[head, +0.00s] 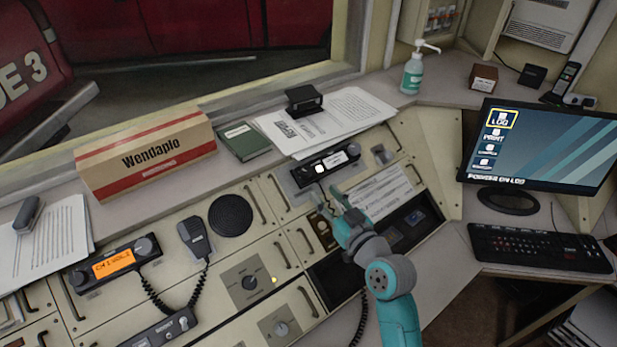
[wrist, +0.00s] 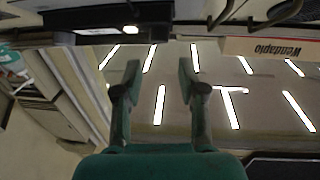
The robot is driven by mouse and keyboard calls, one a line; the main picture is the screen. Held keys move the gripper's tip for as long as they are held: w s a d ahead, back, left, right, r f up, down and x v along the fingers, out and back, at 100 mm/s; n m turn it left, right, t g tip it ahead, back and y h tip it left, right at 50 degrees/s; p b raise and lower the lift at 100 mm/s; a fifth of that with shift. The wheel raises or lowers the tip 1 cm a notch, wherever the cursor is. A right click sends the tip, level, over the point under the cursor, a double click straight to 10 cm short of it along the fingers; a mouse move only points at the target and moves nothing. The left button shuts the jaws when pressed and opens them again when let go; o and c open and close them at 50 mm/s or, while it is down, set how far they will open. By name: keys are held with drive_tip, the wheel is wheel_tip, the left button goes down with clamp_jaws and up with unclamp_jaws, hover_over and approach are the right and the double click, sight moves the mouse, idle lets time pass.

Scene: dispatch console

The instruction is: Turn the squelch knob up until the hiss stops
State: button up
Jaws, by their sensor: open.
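In the head view, a radio with an orange display (head: 115,263) sits at the lower left of the console, with a round knob (head: 146,246) at its right end. Two more rotary knobs sit on square plates: an upper one (head: 250,282) and a lower one (head: 282,328). No label is readable, so I cannot tell which is the squelch knob. My gripper (head: 328,200) is open and empty, over the right-middle of the console, apart from these knobs. In the wrist view, my gripper (wrist: 157,75) shows two spread fingers with nothing between them.
A handset microphone (head: 196,238) with a coiled cord stands between the radio and a round speaker (head: 230,215). A second radio (head: 325,168) is just beyond my gripper. A Wendaplo box (head: 147,157) stands on the ledge. A monitor (head: 540,145) and keyboard (head: 540,250) are at right.

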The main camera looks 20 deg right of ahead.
sight(309, 175)
drive_tip(key=w, duration=0.2)
drive_tip(key=w+a, duration=0.1)
drive_tip(key=w, duration=0.5)
drive_tip(key=shift+a, duration=0.2)
clamp_jaws()
